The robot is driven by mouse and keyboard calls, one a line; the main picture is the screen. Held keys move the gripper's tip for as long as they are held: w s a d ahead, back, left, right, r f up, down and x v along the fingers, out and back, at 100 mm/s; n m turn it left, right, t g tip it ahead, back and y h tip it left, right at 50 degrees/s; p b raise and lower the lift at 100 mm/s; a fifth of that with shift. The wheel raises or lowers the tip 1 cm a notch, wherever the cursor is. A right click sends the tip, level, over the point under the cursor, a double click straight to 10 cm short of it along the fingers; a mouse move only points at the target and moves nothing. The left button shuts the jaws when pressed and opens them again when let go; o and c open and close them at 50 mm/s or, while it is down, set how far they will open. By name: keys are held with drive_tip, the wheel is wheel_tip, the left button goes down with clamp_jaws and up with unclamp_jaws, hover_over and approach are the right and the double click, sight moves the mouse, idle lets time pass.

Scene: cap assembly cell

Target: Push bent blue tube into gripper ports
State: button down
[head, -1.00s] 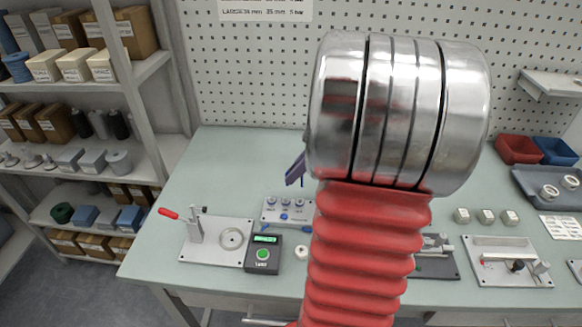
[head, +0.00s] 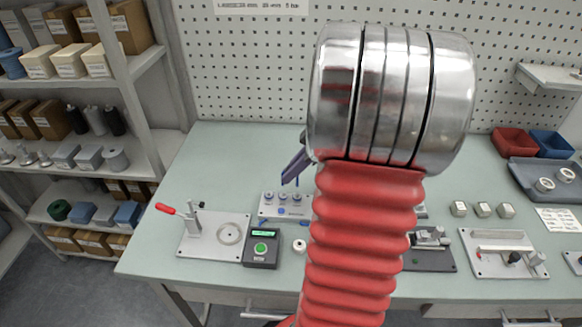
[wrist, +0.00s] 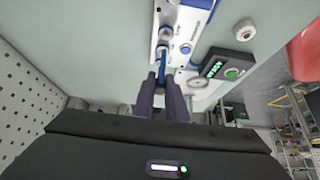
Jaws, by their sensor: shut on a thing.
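The light port block (head: 285,210) stands on the bench, with a row of round metal ports on top and a blue button on its front. It also shows in the wrist view (wrist: 188,30). My gripper (head: 288,178), with dark purple fingers, is just above and behind the block, partly hidden by my arm. In the wrist view my gripper (wrist: 161,88) is shut on the blue tube (wrist: 163,73). The tube's visible part sticks out between the fingertips towards a port. Whether it touches or enters a port, and its bend, I cannot tell.
A dark box with a green display and button (head: 262,248) stands left of the port block. A plate with a red-handled clamp (head: 212,232) is farther left. A small white ring (head: 299,246) lies in front. Other fixtures (head: 503,252) stand to the right. The bench behind is clear.

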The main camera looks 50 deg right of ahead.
drive_tip(key=shift+f, duration=1.8)
drive_tip(key=shift+f, duration=0.8)
idle(0.6)
drive_tip(key=c, duration=1.7)
unclamp_jaws()
drive_tip(key=shift+r, duration=0.1)
drive_tip(key=v, duration=1.3)
drive_tip(key=shift+s+d+r, duration=0.1)
drive_tip(key=shift+s+r, duration=0.05)
drive_tip(key=shift+r, duration=0.05)
